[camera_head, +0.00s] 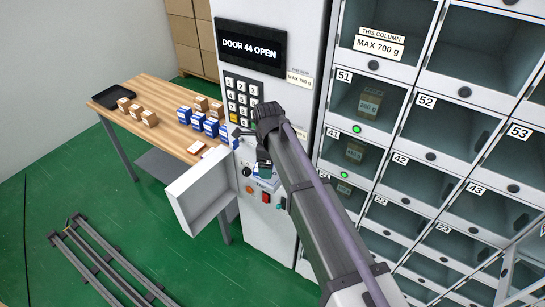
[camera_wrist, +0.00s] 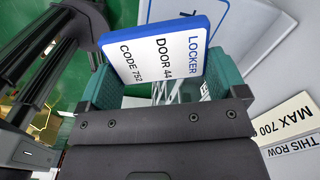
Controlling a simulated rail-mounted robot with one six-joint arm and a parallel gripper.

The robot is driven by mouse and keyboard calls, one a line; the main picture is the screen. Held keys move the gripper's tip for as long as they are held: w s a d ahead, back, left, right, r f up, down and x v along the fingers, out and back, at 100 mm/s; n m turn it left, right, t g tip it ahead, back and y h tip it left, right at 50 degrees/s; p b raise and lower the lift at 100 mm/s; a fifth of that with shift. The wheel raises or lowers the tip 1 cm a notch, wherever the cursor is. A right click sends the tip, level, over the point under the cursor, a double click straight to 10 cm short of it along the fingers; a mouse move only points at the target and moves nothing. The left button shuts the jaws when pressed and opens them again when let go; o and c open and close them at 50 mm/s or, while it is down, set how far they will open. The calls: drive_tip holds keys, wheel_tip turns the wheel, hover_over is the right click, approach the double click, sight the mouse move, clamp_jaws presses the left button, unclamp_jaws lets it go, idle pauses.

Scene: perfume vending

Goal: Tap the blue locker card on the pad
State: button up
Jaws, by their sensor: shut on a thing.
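The blue locker card (camera_wrist: 160,52) is white with a blue edge and reads LOCKER, DOOR 44, CODE 752. It is held between the two green fingers of my gripper (camera_wrist: 160,82) in the wrist view. A white pad with a blue border (camera_wrist: 235,18) lies behind the card, partly hidden by it; I cannot tell if they touch. In the head view my gripper (camera_head: 262,160) is in front of the vending column, below the keypad (camera_head: 242,100), and mostly hidden by my arm. A blue and white sign panel (camera_head: 265,184) shows just below it.
A display (camera_head: 251,48) reads DOOR 44 OPEN. A white panel (camera_head: 200,190) sticks out left of the column. A wooden table (camera_head: 150,92) holds a black tray (camera_head: 113,96) and several brown and blue boxes. Lockers (camera_head: 440,120) stand at the right. Rails (camera_head: 108,265) lie on the green floor.

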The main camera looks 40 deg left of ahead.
drive_tip(key=s, duration=0.7)
drive_tip(key=shift+s+d, duration=0.2)
drive_tip(key=shift+s, duration=0.05)
idle(0.9)
